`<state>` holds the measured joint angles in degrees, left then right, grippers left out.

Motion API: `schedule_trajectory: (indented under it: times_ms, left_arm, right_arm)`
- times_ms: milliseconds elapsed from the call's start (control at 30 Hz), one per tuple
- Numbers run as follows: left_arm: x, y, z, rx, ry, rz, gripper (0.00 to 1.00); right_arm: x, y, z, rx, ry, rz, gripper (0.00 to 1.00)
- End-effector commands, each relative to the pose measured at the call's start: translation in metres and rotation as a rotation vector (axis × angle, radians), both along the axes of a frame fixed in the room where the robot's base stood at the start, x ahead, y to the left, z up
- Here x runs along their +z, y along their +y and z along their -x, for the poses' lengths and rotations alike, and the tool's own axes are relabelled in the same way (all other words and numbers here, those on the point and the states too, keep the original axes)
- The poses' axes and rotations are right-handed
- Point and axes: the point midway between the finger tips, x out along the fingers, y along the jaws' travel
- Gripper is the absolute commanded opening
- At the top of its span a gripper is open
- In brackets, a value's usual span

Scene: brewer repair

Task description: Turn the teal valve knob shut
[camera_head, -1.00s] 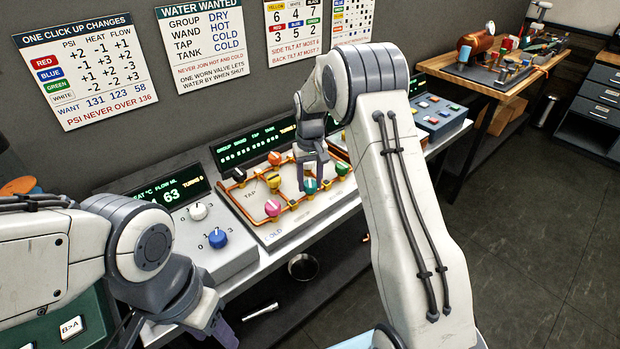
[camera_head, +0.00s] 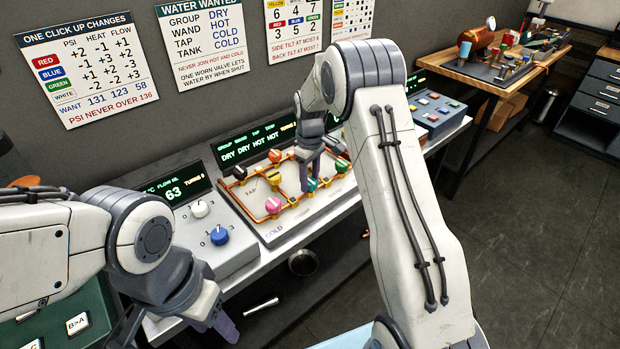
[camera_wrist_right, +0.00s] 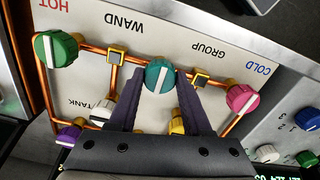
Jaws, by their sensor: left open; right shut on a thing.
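The teal valve knob (camera_head: 312,185) sits on the pale pipe panel (camera_head: 330,205). In the right wrist view the teal knob (camera_wrist_right: 159,75) lies between the fingertips of my right gripper (camera_wrist_right: 158,88), which is shut on it. The knob's white mark runs up and down in that view. In the head view my right gripper (camera_head: 309,182) reaches down at the knob and partly hides it. My left gripper (camera_head: 228,328) is open and empty at the lower left, below the bench's front edge.
A pink knob (camera_wrist_right: 242,98) and a green knob (camera_wrist_right: 57,48) flank the teal one, with copper pipes between. Yellow, orange and black knobs stand farther back. A panel with a blue knob (camera_head: 219,235) is at left. The panel display (camera_head: 250,150) reads DRY DRY HOT HOT.

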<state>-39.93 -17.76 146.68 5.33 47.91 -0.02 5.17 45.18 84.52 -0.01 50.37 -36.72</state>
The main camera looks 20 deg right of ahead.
Motion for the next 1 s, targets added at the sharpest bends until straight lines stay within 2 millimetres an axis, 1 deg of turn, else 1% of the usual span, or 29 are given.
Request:
schedule_trajectory:
  times_ms: [33, 433, 467, 500, 533, 867, 967, 1000]
  left_arm:
    - [0.0, 0.0, 0.0, 0.0, 0.0, 0.0, 0.5]
    - [0.0, 0.0, 0.0, 0.0, 0.0, 0.0, 0.5]
    - [0.0, 0.0, 0.0, 0.0, 0.0, 0.0, 0.5]
    - [0.0, 0.0, 0.0, 0.0, 0.0, 0.0, 0.5]
    - [0.0, 0.0, 0.0, 0.0, 0.0, 0.0, 0.5]
    - [0.0, 0.0, 0.0, 0.0, 0.0, 0.0, 0.5]
    - [-0.003, 0.0, 0.0, 0.0, 0.0, 0.0, 0.5]
    - [-0.004, 0.0, 0.0, 0.0, 0.0, 0.0, 0.5]
  right_arm:
    - [0.002, 0.0, -0.002, 0.005, -0.009, 0.0, 0.0]
    - [0.002, 0.0, -0.003, 0.011, -0.009, 0.0, 0.0]
    - [0.002, 0.0, -0.003, 0.011, -0.009, 0.0, 0.57]
    - [0.002, 0.0, -0.002, 0.011, -0.009, 0.001, 0.72]
    - [0.002, 0.0, -0.002, 0.011, -0.009, 0.001, 0.79]
    - [0.002, 0.0, -0.001, 0.009, -0.004, 0.0, 0.79]
    - [0.01, 0.0, -0.002, 0.009, -0.006, 0.0, 0.79]
    - [0.015, 0.0, -0.002, 0.009, -0.007, 0.0, 0.79]
